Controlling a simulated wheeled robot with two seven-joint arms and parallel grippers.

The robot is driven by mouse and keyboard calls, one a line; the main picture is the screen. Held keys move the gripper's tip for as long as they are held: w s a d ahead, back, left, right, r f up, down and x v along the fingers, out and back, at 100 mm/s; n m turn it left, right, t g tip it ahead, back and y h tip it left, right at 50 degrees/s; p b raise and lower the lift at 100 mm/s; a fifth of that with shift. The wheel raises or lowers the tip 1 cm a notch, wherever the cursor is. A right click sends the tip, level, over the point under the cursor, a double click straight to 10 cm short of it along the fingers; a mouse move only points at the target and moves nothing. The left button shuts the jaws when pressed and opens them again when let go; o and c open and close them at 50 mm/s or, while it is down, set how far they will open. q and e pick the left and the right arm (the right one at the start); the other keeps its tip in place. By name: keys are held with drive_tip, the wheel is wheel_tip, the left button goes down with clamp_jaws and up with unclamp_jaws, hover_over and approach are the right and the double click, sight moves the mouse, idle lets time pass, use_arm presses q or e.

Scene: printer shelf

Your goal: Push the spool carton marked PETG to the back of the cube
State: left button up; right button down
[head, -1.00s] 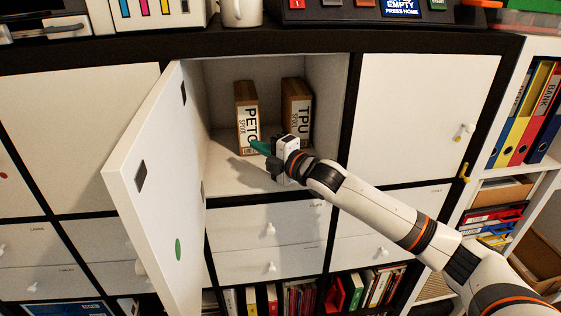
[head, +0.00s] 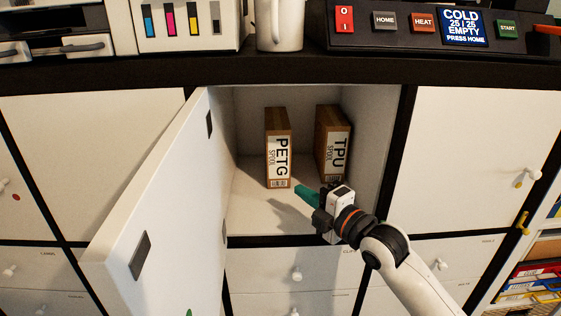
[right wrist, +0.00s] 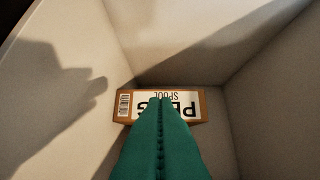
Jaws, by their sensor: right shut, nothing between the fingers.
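The spool carton marked PETG (head: 279,147) stands upright inside the open cube (head: 262,215), towards its left and middle. My right gripper (head: 300,190) is shut and empty at the cube's front, with its green fingertips just in front of the carton's lower right edge. In the right wrist view the shut green fingers (right wrist: 158,120) overlap the PETG carton's label (right wrist: 185,110) and hide part of it. I cannot tell whether the tips touch the carton. My left gripper is not in view.
A carton marked TPU (head: 333,143) stands upright to the right of the PETG one, with a gap between. The cube's white door (head: 165,200) hangs open on the left. Bare floor lies in front of the cartons. A mug (head: 280,25) and a control panel (head: 430,25) sit on top.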

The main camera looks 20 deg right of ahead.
sight(269, 160)
drive_tip(key=shift+w+a+r, duration=0.3)
drive_tip(key=shift+r, duration=0.05)
drive_tip(key=p+x, duration=0.1)
drive_tip(key=x, duration=0.1)
drive_tip(key=p+x, duration=0.1)
drive_tip(key=x, duration=0.2)
drive_tip(key=shift+s+a+r, duration=0.1)
drive_tip(key=shift+a+r, duration=0.1)
drive_tip(key=w+p, duration=0.1)
drive_tip(key=w, duration=0.1)
drive_tip(key=w+p, duration=0.1)
drive_tip(key=w, duration=0.1)
drive_tip(key=shift+w+a+f, duration=0.15)
drive_tip(key=shift+w+f, duration=0.05)
drive_tip(key=shift+w, duration=0.15)
drive_tip(key=shift+w+d+f, duration=0.1)
drive_tip(key=shift+w+d, duration=0.4)
drive_tip(key=shift+w, duration=0.45)
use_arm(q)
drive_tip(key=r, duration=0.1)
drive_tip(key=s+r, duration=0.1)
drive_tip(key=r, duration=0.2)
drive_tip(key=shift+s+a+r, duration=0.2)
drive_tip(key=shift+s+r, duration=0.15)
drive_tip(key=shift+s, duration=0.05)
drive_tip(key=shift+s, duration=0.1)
